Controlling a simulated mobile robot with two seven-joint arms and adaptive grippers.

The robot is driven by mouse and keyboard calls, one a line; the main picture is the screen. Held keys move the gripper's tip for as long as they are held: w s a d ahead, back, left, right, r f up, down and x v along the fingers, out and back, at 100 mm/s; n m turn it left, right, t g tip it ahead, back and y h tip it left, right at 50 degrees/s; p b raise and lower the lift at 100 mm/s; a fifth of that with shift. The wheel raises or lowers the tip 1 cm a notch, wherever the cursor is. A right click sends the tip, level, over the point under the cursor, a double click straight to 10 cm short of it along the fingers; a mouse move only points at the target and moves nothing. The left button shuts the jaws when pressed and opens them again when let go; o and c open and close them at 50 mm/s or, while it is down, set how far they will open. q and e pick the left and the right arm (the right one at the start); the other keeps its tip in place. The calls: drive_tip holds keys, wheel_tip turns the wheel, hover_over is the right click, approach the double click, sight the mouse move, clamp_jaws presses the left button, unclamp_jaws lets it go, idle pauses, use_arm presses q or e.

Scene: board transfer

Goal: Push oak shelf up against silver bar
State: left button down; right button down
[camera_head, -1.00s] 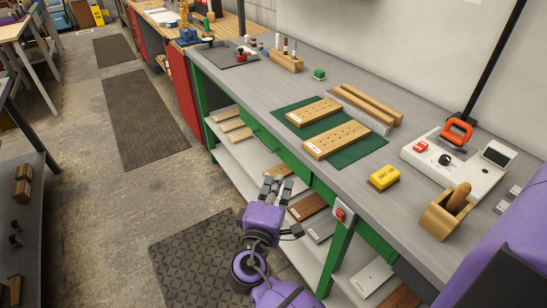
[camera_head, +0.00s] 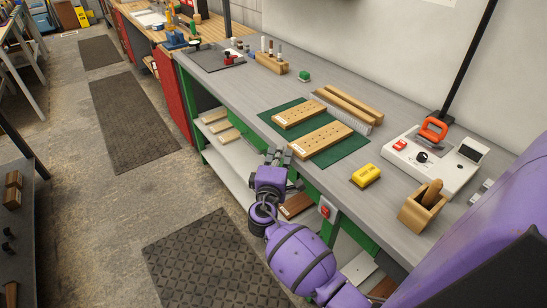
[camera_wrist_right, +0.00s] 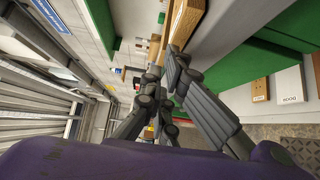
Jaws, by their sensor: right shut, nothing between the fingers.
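Two light wooden boards with rows of holes lie on a green mat (camera_head: 349,154) on the bench: a farther board (camera_head: 299,112) and a nearer board (camera_head: 321,140). I cannot tell which is the oak shelf. The silver bar (camera_head: 352,119), grey and ribbed, lies behind them; a strip of mat shows between it and the nearer board. My right gripper (camera_head: 278,156) is shut and empty at the bench's front edge, in front of the nearer board and apart from it. Its fingers (camera_wrist_right: 177,72) also show in the right wrist view, near a wooden piece (camera_wrist_right: 187,22). My left gripper is out of view.
Two long wooden strips (camera_head: 349,101) lie behind the silver bar. A yellow block (camera_head: 366,176), a wooden holder (camera_head: 422,208) and a white device (camera_head: 430,160) stand to the right. A green bench rail and lower shelf (camera_head: 236,172) are near my gripper.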

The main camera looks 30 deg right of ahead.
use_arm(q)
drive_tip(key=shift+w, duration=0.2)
use_arm(e)
drive_tip(key=shift+d+f, duration=0.1)
drive_tip(key=d, duration=0.3)
drive_tip(key=shift+d, duration=0.2)
drive_tip(key=shift+w+d, duration=0.1)
use_arm(q)
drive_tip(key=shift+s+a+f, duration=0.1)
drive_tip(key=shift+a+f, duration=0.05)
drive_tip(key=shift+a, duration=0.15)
drive_tip(key=shift+b, duration=0.3)
